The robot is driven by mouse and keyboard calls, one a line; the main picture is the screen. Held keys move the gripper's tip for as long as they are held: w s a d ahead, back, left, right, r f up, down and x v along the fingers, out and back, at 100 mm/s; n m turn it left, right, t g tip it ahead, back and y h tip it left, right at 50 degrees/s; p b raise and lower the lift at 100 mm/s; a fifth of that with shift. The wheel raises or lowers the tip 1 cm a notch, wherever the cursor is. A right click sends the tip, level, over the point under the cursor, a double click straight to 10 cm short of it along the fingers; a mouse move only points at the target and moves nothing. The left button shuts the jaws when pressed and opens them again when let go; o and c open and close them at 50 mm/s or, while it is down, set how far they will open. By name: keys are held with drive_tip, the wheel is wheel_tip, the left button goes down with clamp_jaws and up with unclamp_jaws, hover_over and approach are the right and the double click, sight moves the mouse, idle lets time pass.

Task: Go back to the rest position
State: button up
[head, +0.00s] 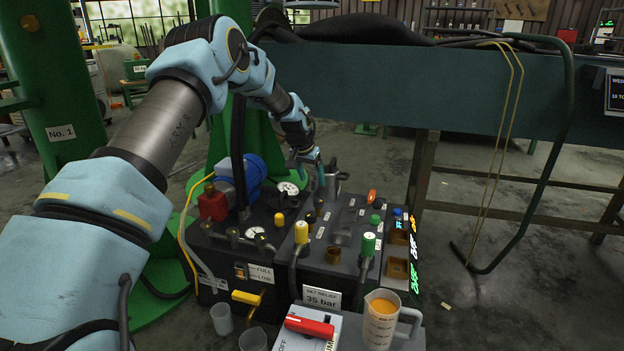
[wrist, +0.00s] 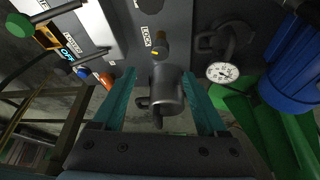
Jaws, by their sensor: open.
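My gripper (head: 312,166) is open over the back of the dark machine box (head: 335,222) in the head view. In the wrist view my gripper's two teal fingers (wrist: 159,82) stand either side of a grey metal cup-shaped part (wrist: 166,92) with a side handle. A gap shows between each finger and the part, and nothing is gripped. In the head view this part (head: 332,180) is partly hidden by the fingers.
A pressure gauge (wrist: 222,72) and a blue motor (wrist: 292,65) are close by. Yellow (head: 301,232) and green (head: 368,244) capped levers rise from the box. A measuring jug (head: 380,318) stands in front. A green post (head: 62,90) and a bench (head: 440,85) flank my arm.

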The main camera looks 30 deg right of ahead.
drive_tip(key=s+a+r+n+y, duration=0.1)
drive_tip(key=s+a+r+n, duration=0.15)
drive_tip(key=a, duration=0.65)
drive_tip(key=s+a+r+n+y, duration=0.1)
drive_tip(key=s+a+r, duration=0.15)
drive_tip(key=a, duration=0.65)
drive_tip(key=s+a+r+n, duration=0.1)
drive_tip(key=a+r, duration=0.3)
drive_tip(key=a, duration=0.5)
drive_tip(key=s+a+r+n+g+y, duration=0.15)
drive_tip(key=s+a+n, duration=0.45)
drive_tip(key=s+a, duration=1.4)
wheel_tip(320, 180, up, 30)
drive_tip(key=p, duration=3)
drive_tip(key=shift+s+r+p, duration=0.2)
drive_tip(key=shift+r+p, duration=0.05)
drive_tip(key=shift+p, duration=0.15)
drive_tip(key=shift+d+m+t, duration=0.1)
drive_tip(key=shift+m+t, duration=0.15)
